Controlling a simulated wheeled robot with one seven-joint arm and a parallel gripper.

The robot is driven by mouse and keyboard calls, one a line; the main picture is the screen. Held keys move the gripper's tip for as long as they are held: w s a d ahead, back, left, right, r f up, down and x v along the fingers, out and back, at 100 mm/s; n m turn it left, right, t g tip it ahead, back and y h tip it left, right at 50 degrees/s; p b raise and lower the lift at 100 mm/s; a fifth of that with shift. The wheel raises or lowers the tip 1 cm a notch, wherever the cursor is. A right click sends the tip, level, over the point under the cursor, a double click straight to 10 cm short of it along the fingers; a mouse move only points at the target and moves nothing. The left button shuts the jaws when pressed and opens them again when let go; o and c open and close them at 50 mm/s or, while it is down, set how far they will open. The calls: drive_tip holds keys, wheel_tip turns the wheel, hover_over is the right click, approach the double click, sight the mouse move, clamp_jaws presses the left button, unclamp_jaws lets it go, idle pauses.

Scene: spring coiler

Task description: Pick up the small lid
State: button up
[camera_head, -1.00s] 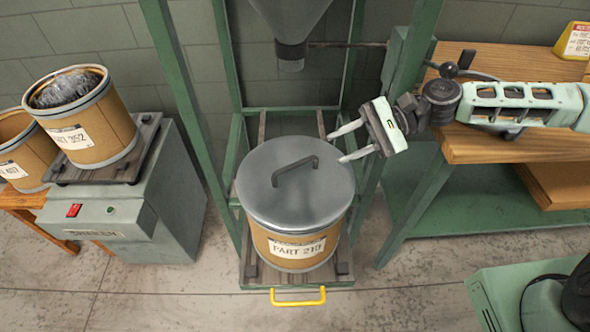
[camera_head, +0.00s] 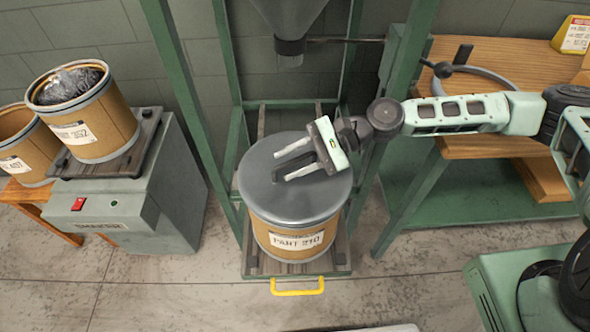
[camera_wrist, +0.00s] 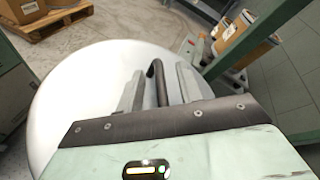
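The lid (camera_head: 262,190) is a round grey metal disc with a bar handle (camera_head: 302,171). It lies flat on top of a brown drum (camera_head: 297,240) labelled PART 210. My gripper (camera_head: 284,165) is over the lid in the head view, its two fingers spread on either side of the handle. In the wrist view the lid (camera_wrist: 75,95) looks pale, and the dark handle (camera_wrist: 157,83) stands between the open fingers (camera_wrist: 158,88). I cannot tell whether a finger touches the handle.
The drum stands on a wooden platform with a yellow handle (camera_head: 297,287) inside a green frame (camera_head: 180,80). A hopper (camera_head: 290,25) hangs above. A grey scale cabinet (camera_head: 140,205) with an open drum (camera_head: 85,115) is at left. A wooden bench (camera_head: 480,145) is at right.

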clamp_jaws()
